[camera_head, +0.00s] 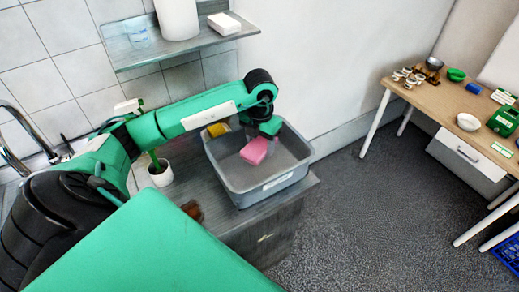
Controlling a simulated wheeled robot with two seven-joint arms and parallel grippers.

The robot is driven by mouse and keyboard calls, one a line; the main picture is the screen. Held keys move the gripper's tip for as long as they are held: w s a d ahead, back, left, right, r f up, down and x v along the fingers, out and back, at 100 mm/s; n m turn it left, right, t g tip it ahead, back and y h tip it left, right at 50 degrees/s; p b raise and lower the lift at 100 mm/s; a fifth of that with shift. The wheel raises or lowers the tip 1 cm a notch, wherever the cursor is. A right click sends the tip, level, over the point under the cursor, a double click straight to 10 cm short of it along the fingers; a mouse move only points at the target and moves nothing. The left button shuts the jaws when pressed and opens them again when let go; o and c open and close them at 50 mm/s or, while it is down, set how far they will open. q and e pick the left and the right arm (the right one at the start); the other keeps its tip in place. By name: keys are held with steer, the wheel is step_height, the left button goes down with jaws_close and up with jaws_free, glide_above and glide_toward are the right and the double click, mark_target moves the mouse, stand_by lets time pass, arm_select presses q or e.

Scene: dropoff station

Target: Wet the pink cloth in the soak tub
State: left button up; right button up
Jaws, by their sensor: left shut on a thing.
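The grey soak tub (293,173) stands on a dark cabinet top. The pink cloth (255,151) is inside the tub's outline, near its middle. My left gripper (263,139) reaches over the tub from the left and is shut on the pink cloth. Whether the cloth touches the tub floor or any water I cannot tell. A yellow thing (217,130) is at the tub's far left corner, partly behind my arm. My right gripper is not in view.
A white pot (161,174) and a brown item (193,210) stand on the cabinet top left of the tub. A wall shelf (185,45) hangs behind. A wooden table (450,103) with several items stands at right, across open floor.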

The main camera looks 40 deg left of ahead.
mark_target(260, 143)
arm_select(q)
steer(key=shift+r+p, duration=1.1)
steer(key=shift+r, duration=1.5)
steer(key=shift+r+p, duration=1.15)
steer(key=shift+r, duration=0.85)
